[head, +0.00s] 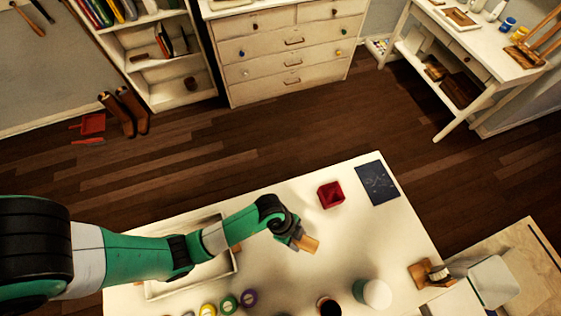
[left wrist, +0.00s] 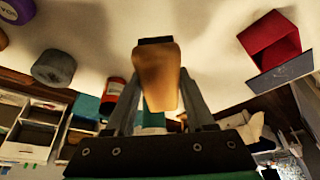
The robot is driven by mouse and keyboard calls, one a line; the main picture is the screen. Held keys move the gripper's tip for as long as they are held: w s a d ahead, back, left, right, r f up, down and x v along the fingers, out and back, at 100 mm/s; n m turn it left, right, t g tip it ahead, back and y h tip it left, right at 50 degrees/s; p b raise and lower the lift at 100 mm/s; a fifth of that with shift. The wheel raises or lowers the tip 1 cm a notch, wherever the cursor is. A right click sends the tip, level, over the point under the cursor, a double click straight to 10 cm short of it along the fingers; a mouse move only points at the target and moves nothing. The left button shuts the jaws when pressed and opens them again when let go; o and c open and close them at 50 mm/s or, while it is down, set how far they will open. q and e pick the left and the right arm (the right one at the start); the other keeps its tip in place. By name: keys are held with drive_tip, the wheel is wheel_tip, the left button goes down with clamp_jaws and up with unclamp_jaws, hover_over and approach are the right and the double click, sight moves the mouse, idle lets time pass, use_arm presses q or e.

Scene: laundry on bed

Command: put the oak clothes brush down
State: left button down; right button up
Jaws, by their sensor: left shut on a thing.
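The oak clothes brush (head: 310,245) is a small tan wooden block in the head view, out over the white table (head: 385,235). My left gripper (head: 297,237) is shut on it. In the left wrist view the brush (left wrist: 157,78) stands out between the two fingers of the left gripper (left wrist: 157,105), with a dark part at its far end. Whether the brush touches the table or hangs just above it I cannot tell. My right gripper is not in view.
A red open box (head: 331,195) and a dark blue card (head: 377,183) lie beyond the brush. A shallow white tray (head: 232,262) is left. Table right of the brush is clear.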

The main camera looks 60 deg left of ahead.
use_arm(q)
drive_tip(key=a+f+b, duration=0.1)
drive_tip(key=a+f, duration=0.1)
drive_tip(key=a, duration=0.1)
drive_tip(key=a+f+b, duration=0.1)
drive_tip(key=a+f, duration=0.2)
drive_tip(key=a, duration=0.1)
drive_tip(key=a+f+b, duration=0.1)
drive_tip(key=a+f, duration=0.2)
drive_tip(key=shift+w+a, duration=0.2)
drive_tip(key=shift+a, duration=0.1)
drive_tip(key=f+b, duration=0.1)
drive_tip(key=f, duration=0.1)
drive_tip(key=f+b, duration=0.1)
drive_tip(key=f, duration=0.1)
drive_tip(key=shift+a, duration=0.4)
drive_tip(key=shift+r, duration=0.1)
drive_tip(key=shift+c, duration=1.3)
unclamp_jaws()
